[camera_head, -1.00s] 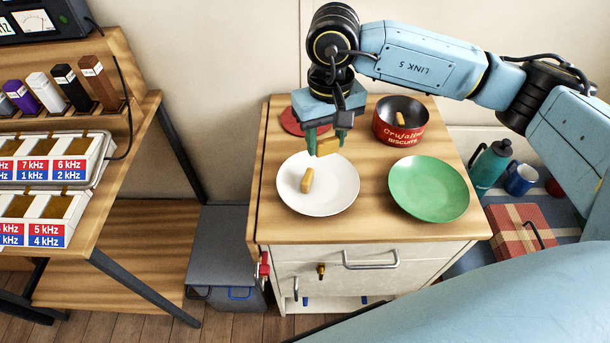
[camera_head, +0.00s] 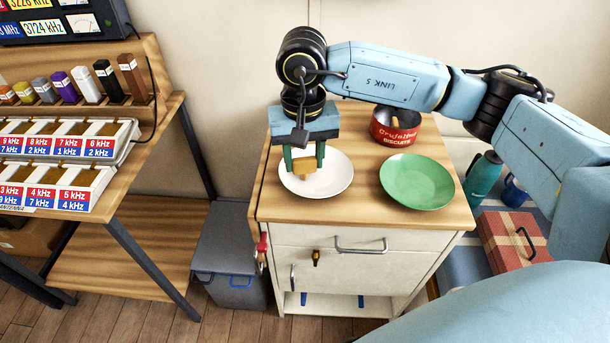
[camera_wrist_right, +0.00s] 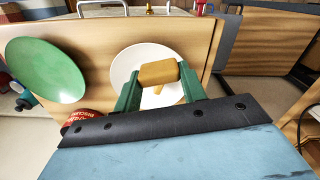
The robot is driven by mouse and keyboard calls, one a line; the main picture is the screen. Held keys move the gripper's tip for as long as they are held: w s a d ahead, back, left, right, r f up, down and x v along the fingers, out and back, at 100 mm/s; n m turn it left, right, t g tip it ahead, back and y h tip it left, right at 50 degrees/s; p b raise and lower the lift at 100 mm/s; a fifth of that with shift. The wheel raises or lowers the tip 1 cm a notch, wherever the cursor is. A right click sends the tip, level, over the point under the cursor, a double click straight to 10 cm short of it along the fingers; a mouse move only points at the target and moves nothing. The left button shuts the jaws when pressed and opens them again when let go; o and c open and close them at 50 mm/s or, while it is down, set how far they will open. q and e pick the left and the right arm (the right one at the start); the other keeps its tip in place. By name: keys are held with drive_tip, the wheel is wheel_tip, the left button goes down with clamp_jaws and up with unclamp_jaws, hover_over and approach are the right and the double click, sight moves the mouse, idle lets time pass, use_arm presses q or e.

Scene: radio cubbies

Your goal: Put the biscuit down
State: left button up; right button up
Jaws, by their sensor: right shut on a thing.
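My right gripper (camera_head: 304,161) is shut on a tan biscuit (camera_wrist_right: 158,73), one finger on each side of it. It holds the biscuit over the white plate (camera_head: 341,176), which also shows in the right wrist view (camera_wrist_right: 119,70). The red biscuit bowl (camera_head: 397,134) stands behind the green plate. My left gripper is not in view.
The green plate (camera_head: 417,181) is empty, right of the white plate on the wooden cabinet top (camera_head: 278,206). A rack of coloured blocks and kHz-labelled cubbies (camera_head: 70,145) stands at left. A flask (camera_head: 483,176) and red box (camera_head: 512,240) are at right.

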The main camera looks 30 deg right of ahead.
drive_tip(key=w+d+m+b, duration=0.2)
drive_tip(key=d+m, duration=0.2)
drive_tip(key=m, duration=0.4)
drive_tip(key=m+b, duration=0.2)
drive_tip(key=m, duration=1)
hover_over(328, 174)
wheel_tip(328, 174, down, 3)
drive_tip(key=shift+f+b, duration=0.2)
drive_tip(key=shift+b, duration=0.25)
drive_tip(key=shift+f, duration=0.65)
wheel_tip(328, 174, down, 4)
drive_tip(key=shift+r+b, duration=0.25)
drive_tip(key=shift+b, duration=0.55)
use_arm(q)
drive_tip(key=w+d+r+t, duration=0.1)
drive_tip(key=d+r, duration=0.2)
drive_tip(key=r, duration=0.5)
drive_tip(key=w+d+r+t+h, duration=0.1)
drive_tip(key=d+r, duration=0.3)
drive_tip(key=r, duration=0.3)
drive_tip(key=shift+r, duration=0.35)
use_arm(e)
drive_tip(key=shift+f, duration=0.2)
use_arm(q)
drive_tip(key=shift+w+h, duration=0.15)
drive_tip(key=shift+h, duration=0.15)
use_arm(e)
drive_tip(key=shift+f, duration=0.1)
